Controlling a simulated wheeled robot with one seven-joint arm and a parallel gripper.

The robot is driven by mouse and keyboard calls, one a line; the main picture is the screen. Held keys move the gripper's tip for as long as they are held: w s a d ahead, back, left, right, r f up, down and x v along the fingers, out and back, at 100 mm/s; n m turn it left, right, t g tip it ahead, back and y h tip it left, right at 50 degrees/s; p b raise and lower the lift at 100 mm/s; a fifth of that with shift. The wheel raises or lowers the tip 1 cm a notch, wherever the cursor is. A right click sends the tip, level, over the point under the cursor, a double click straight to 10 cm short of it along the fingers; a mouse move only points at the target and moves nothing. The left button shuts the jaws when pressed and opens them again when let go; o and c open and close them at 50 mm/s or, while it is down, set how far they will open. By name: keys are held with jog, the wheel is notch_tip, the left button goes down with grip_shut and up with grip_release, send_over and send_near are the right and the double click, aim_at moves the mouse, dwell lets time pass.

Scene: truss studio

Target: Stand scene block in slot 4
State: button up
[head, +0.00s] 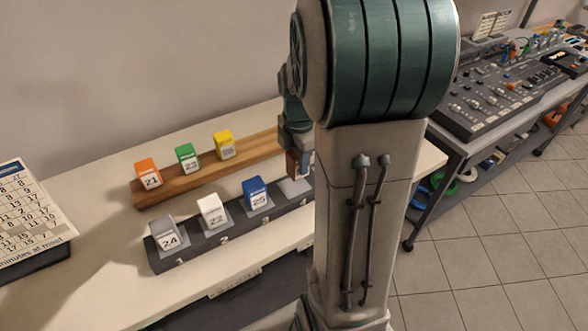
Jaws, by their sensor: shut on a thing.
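My gripper (297,152) points down above the dark numbered rack (215,242), at the fourth place from the left. It is shut on a brown block (292,164), seen only in part; my arm hides its right side. A pale slot pad (295,186) shows bare just below the block. I cannot tell whether the block touches it. In the rack's other slots, from the left, stand a grey block marked 24 (167,235), a white block marked 22 (213,213) and a blue block marked 25 (257,197).
Behind the rack, a wooden ledge (165,195) bears an orange block (148,174), a green block (188,158) and a yellow block (224,146). A calendar board (28,220) stands at the left. A mixing console (500,95) is on the right bench. My arm hides the rack's right end.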

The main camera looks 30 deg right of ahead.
aim_at(294, 172)
jog(key=shift+w+a+f, duration=0.2)
jog(key=shift+a+f, duration=0.3)
jog(key=shift+f, duration=1.8)
jog(key=shift+d+f, duration=0.1)
jog(key=shift+f, duration=0.15)
jog(key=o, duration=1)
jog(key=shift+r, duration=0.25)
